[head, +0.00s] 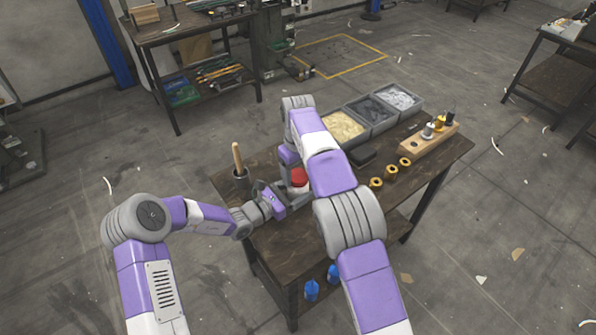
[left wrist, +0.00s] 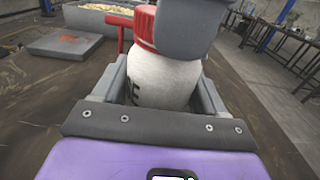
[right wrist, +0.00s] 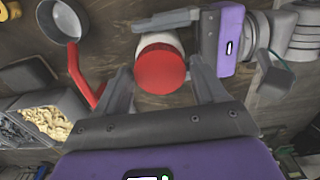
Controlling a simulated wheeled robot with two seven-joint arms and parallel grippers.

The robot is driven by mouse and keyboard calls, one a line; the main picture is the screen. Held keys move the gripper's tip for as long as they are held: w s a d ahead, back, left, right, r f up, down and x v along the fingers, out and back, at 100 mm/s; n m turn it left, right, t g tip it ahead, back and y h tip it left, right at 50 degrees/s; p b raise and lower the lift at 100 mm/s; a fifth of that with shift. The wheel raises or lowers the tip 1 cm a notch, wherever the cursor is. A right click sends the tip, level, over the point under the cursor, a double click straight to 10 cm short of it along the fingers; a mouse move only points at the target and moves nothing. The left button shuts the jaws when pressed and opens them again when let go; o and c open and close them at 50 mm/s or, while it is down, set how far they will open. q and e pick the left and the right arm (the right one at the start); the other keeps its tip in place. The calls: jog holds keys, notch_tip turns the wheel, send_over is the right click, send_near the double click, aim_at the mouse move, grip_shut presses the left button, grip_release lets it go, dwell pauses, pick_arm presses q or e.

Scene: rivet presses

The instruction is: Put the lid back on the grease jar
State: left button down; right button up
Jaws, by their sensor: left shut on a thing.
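The white grease jar (left wrist: 163,80) stands upright between the fingers of my left gripper (head: 275,203), which is shut on it. The red lid (left wrist: 146,28) is at the top of the jar; it also shows from above in the right wrist view (right wrist: 160,69). It looks level on the jar, but I cannot tell whether it is fully seated. My right gripper (right wrist: 162,88) is over the jar with its fingers apart on either side of the lid, and gaps show between fingers and lid. In the head view my right arm partly hides the jar and lid.
A red-handled grey round thing (right wrist: 62,20) is close to my right fingers. Bins (head: 343,128), yellow rings (head: 391,170) and a wooden rack (head: 420,143) occupy the bench's far and right parts.

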jog(key=c, duration=0.8)
jog(key=o, duration=1.2)
jog(key=shift+r, duration=0.1)
jog(key=shift+r, duration=3.7)
pick_arm(q)
grip_release()
